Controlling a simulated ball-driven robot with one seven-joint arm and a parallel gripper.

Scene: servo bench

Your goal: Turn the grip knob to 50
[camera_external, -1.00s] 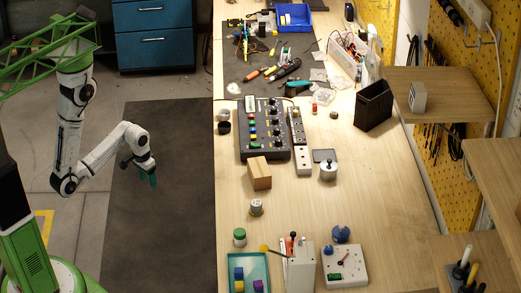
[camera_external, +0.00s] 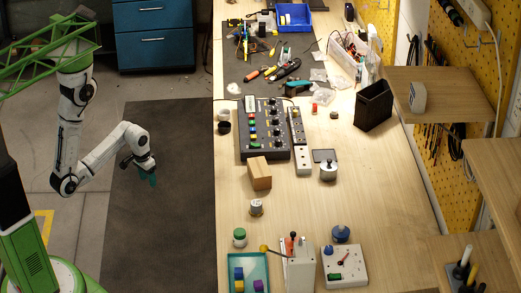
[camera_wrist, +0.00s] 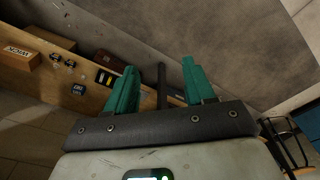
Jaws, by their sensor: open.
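A black control panel (camera_external: 265,128) lies on the workbench in the external view. It carries several dark knobs and a column of coloured buttons. I cannot tell which knob is the grip knob, and the labels and scale are too small to read. My gripper (camera_external: 149,176), with teal fingers, hangs over the dark floor mat, left of the bench and well away from the panel. In the wrist view my gripper (camera_wrist: 158,85) has its two fingers wide apart with nothing held between them. The panel's knobs cannot be made out there.
A wooden block (camera_external: 259,173) stands just in front of the panel, near the workbench's (camera_external: 385,210) left side. A white box with a lever (camera_external: 299,268), a dial box (camera_external: 345,266) and a teal tray (camera_external: 262,262) stand at the front. Tools clutter the back.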

